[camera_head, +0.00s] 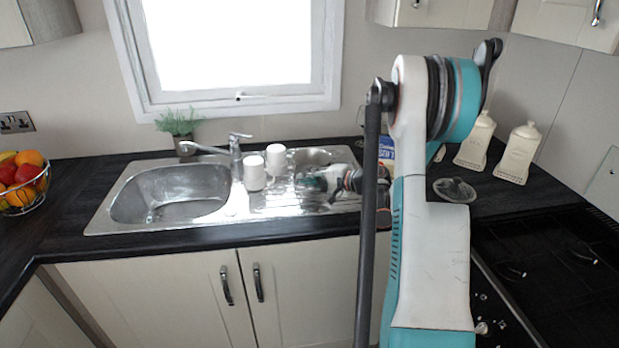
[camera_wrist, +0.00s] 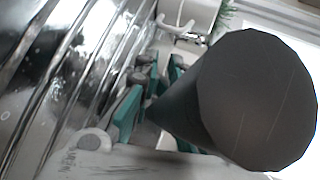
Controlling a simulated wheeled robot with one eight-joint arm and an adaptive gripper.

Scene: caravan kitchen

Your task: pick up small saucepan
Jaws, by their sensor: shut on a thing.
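My gripper (camera_head: 312,184) is low over the ridged drainer, to the right of two white cups. In the wrist view its teal fingers (camera_wrist: 147,95) are closed around the narrow end of a dark grey, tapering round piece. This looks like the handle of the small saucepan (camera_wrist: 258,100), with its broad end close to the camera. The pan's body cannot be made out in either view. In the head view I cannot pick out the saucepan at the gripper. I cannot tell whether it touches the drainer.
Two white cups (camera_head: 254,173) stand close left of my gripper, beside the steel sink (camera_head: 100,217) and tap (camera_head: 236,155). A small plant (camera_head: 180,123) is behind. Right are two cream canisters (camera_head: 516,153), a glass lid-like disc (camera_head: 455,190) and a black hob (camera_head: 550,255). A fruit basket (camera_head: 40,200) is far left.

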